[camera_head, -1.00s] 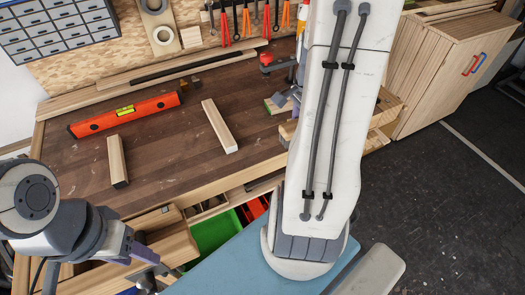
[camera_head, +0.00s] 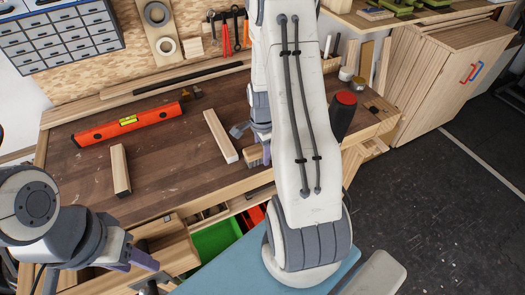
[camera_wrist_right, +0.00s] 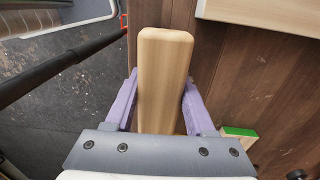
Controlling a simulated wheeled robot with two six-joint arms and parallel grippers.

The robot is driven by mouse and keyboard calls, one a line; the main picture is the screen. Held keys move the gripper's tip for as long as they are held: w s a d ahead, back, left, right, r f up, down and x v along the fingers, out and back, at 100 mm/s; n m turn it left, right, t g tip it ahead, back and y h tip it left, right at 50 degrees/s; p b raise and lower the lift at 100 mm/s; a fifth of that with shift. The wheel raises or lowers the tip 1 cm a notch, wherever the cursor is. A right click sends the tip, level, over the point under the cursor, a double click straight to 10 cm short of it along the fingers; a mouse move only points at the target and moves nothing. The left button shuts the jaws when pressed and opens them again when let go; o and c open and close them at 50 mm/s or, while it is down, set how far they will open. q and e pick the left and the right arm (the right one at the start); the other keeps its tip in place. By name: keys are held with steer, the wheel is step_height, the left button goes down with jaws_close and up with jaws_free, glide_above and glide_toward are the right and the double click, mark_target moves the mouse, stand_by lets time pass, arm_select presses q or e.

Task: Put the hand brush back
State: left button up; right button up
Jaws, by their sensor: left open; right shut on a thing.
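My right gripper (camera_wrist_right: 158,110) is shut on the hand brush (camera_wrist_right: 162,75), with its purple fingers on either side of a pale wooden part. No bristles show. In the head view, my right arm hides most of this gripper, and a small end of pale wood (camera_head: 252,154) shows beside it near the bench's front edge. My left gripper (camera_head: 143,268) is open and empty at the lower left, by the open drawer (camera_head: 165,250).
The workbench (camera_head: 185,150) carries an orange spirit level (camera_head: 127,124) and two wooden bars (camera_head: 120,170) (camera_head: 220,135). A dark cylinder with a red top (camera_head: 343,112) stands right of my arm. A green bin (camera_head: 215,238) sits in the drawer area.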

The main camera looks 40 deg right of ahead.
steer(key=shift+f, duration=0.2)
steer(key=o, duration=1.3)
step_height(320, 180, up, 12)
steer(key=shift+r+b, duration=0.15)
steer(key=shift+b, duration=0.3)
steer(key=s+a+r+n, duration=0.2)
steer(key=a+r+n, duration=0.1)
steer(key=a+n, duration=0.65)
steer(key=s+a+r+n, duration=0.2)
steer(key=a+n, duration=0.4)
steer(key=a, duration=0.6)
steer(key=s+a+n, duration=0.3)
steer(key=s+n, duration=0.1)
steer(key=s+a+r+n, duration=0.1)
steer(key=s+a+n, duration=0.2)
steer(key=s+n, duration=0.1)
steer(key=s+a+n+y, duration=0.1)
steer(key=s+a+n, duration=0.2)
steer(key=s+n, duration=0.1)
steer(key=shift+s+a+r+n, duration=0.15)
steer(key=shift+r+n, duration=0.05)
steer(key=shift+n, duration=0.15)
